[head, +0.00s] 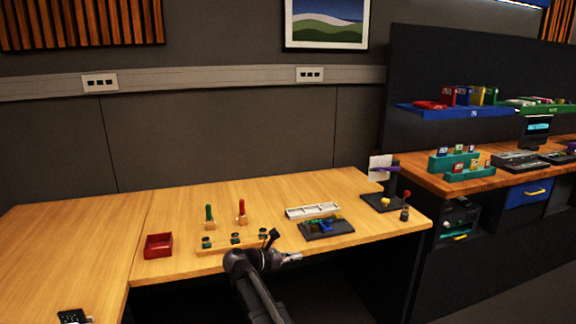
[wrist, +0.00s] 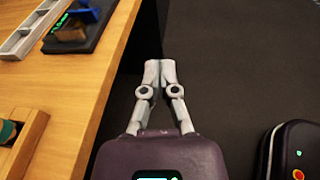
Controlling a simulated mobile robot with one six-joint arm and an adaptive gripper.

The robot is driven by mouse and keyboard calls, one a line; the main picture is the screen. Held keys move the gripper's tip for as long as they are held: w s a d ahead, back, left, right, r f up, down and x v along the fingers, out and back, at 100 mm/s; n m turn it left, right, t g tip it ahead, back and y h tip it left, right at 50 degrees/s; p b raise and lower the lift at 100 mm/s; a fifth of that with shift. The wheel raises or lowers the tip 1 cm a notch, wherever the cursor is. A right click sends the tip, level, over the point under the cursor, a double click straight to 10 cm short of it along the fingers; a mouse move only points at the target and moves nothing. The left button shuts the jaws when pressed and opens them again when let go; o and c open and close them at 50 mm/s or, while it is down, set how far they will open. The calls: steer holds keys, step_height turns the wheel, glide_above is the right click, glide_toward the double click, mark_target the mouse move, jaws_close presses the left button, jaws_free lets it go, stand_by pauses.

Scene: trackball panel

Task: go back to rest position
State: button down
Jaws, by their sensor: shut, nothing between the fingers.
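My gripper (head: 296,257) is at the front edge of the wooden desk (head: 180,230) in the head view, with my dark arm below and to the left of it. In the wrist view my gripper (wrist: 160,72) has its two grey fingers together at the tips, with nothing between them. The fingers are over the dark floor (wrist: 240,60), just past the desk edge. No trackball can be made out clearly in either view.
On the desk are a red tray (head: 158,246), a wooden strip with dark knobs (head: 235,239), a black panel (head: 327,229), a pale compartment tray (head: 313,211) and a dark stand (head: 381,203). The desk's left part is mostly clear. A shelved workstation (head: 480,170) stands at right.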

steer(key=s+d+f+m+g+y, duration=0.45)
steer(key=s+d+f+m, duration=0.45)
steer(key=d, duration=0.3)
steer(key=s+d+f+m+g+y, duration=0.1)
steer(key=s+d+f+m+y, duration=0.15)
steer(key=s+m+y, duration=0.35)
steer(key=s+d+f+m+g+y, duration=0.1)
steer(key=s+f+m+y, duration=0.25)
steer(key=s+m, duration=0.35)
step_height(320, 180, up, 20)
steer(key=p, duration=1.9)
steer(key=shift+w+a, duration=0.15)
steer(key=shift+w, duration=0.15)
